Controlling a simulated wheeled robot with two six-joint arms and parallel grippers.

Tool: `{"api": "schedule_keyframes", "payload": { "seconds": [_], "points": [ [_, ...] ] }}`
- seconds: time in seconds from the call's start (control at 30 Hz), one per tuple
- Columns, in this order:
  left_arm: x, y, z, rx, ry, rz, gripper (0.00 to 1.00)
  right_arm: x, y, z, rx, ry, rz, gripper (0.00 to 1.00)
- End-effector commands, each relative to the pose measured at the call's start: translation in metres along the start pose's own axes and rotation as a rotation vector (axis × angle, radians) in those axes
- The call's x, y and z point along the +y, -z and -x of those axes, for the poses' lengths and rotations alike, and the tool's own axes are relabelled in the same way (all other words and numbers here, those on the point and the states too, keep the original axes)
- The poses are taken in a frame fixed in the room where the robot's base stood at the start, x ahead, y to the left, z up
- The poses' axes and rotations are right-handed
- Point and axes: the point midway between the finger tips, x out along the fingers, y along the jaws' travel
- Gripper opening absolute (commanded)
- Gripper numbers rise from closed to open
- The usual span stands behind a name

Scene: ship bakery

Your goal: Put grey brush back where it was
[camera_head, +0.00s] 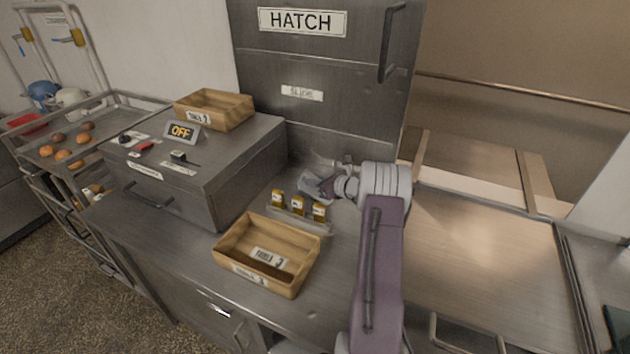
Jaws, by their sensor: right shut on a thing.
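My right gripper (318,184) is over the steel counter in front of the hatch, behind the row of small yellow-topped holders. It is shut on a small grey thing that I take for the grey brush; it blends with the grey fingers, so its outline is unclear. My purple right forearm comes up from the bottom of the view. My left gripper is not in view.
A wooden box (228,246) marked 3 stands at the counter's front. Another box (213,98) sits on the metal unit (228,164) with the OFF sign. Yellow holders (298,205) stand near my gripper. A wooden board (480,255) lies clear at right. A rack (118,97) with rolls stands at left.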

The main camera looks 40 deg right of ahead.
Motion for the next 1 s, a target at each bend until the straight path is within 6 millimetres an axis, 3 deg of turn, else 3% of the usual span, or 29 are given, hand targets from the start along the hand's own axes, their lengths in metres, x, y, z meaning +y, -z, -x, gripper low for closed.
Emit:
{"api": "schedule_keyframes", "payload": {
  "seconds": [0.37,0.4,0.47,0.87,1.0],
  "points": [
    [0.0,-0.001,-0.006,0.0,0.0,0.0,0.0,0.0,0.005,-0.002,-0.002,0.0,0.001,0.0],
    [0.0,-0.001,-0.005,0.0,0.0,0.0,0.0,0.0,0.004,-0.002,-0.001,0.0,0.001,0.29],
    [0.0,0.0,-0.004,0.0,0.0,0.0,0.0,0.0,0.004,-0.002,-0.001,0.0,0.001,0.45],
    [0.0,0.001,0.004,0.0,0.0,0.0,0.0,0.0,-0.003,0.002,-0.001,0.0,0.0,0.45],
    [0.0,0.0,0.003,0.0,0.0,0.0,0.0,-0.001,-0.001,0.027,-0.001,0.003,-0.001,0.45]
  ]
}}
